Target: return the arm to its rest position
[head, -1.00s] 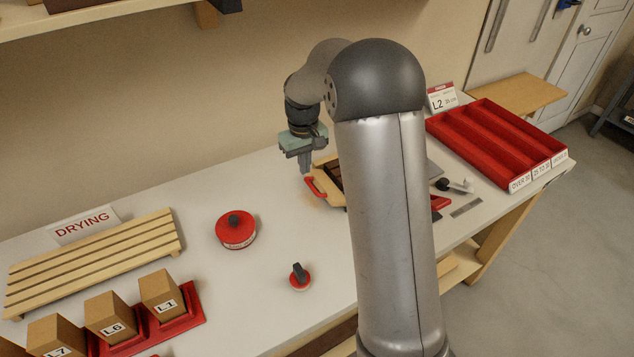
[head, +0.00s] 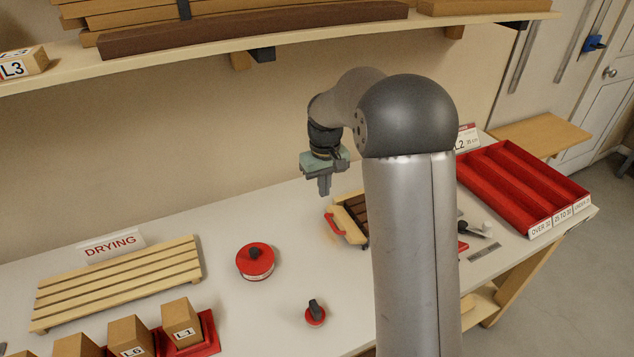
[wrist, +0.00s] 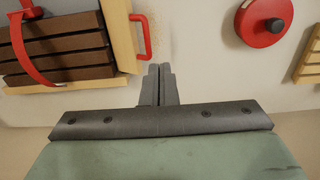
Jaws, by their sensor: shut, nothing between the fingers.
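My gripper (head: 325,186) is raised above the back of the bench in the head view, with its fingers pointing down. Its fingers also show in the wrist view (wrist: 158,84), pressed together with nothing between them. It is apart from the wooden box with dark slats and a red handle (head: 350,217), which lies below and just right of it. My arm hides part of the bench behind it.
A round red lidded tin (head: 255,262) and a small red-based knob (head: 315,313) stand on the bench. A slatted drying rack (head: 120,280) and labelled blocks (head: 182,322) are at left. A red compartment tray (head: 520,185) is at right. A loaded shelf (head: 300,42) hangs above.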

